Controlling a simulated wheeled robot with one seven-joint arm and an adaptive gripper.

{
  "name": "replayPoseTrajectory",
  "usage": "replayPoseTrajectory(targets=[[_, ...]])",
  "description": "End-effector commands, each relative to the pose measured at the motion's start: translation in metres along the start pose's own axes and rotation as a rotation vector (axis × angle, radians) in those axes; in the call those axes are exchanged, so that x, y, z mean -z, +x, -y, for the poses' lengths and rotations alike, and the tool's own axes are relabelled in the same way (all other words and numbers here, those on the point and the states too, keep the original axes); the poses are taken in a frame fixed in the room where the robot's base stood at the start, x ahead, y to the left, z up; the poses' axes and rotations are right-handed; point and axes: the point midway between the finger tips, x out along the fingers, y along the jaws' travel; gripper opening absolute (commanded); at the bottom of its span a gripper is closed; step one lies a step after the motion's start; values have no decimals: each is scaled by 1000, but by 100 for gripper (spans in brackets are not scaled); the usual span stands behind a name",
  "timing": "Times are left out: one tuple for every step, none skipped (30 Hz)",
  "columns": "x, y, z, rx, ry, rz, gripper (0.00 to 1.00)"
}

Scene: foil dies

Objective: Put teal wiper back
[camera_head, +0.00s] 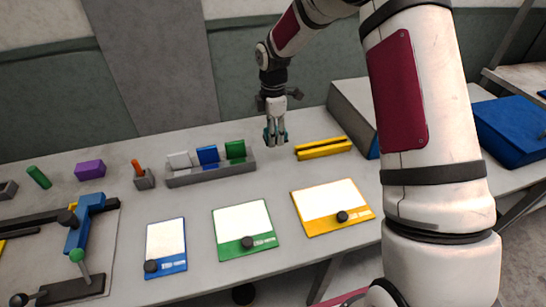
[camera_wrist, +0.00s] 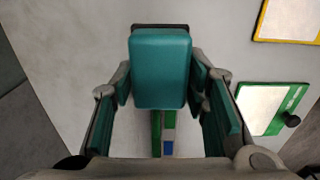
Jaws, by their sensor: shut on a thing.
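The teal wiper (camera_wrist: 160,68) is a rounded block held between the fingers of my gripper (camera_wrist: 160,88) in the wrist view. In the head view my gripper (camera_head: 275,138) points down above the table, just right of the grey rack (camera_head: 212,176), and only slivers of teal show at its fingers. The rack holds a white block (camera_head: 180,160), a blue block (camera_head: 208,156) and a green block (camera_head: 235,150) standing side by side. In the wrist view the wiper and fingers hide much of the rack below. I cannot tell the gap between wiper and rack.
A yellow slotted bar (camera_head: 323,149) lies right of my gripper. Blue (camera_head: 166,246), green (camera_head: 244,230) and yellow (camera_head: 331,207) framed white plates lie in front. An orange stick in a small holder (camera_head: 144,179) stands left of the rack. A blue case (camera_head: 512,130) is far right.

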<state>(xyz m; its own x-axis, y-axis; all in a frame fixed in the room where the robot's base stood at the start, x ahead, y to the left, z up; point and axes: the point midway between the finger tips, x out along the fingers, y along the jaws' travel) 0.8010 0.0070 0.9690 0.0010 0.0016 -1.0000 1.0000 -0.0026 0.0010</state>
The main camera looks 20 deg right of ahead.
Motion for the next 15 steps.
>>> replayPoseTrajectory(targets=[[1,10,3,6,-1,0,6],[1,15,3,6,-2,0,6],[1,22,3,5,-2,0,6],[1,27,3,5,-2,0,6],[1,32,3,4,-2,0,6],[0,37,2,4,-2,1,6],[0,41,2,3,-1,1,6],[0,43,2,3,-1,1,6],[0,46,2,1,-1,1,6],[0,48,1,1,-1,1,6],[0,49,1,1,-1,1,6],[0,52,1,1,-1,0,6],[0,54,2,2,-1,0,6],[0,58,2,3,-2,0,6],[0,63,2,4,-2,0,6]])
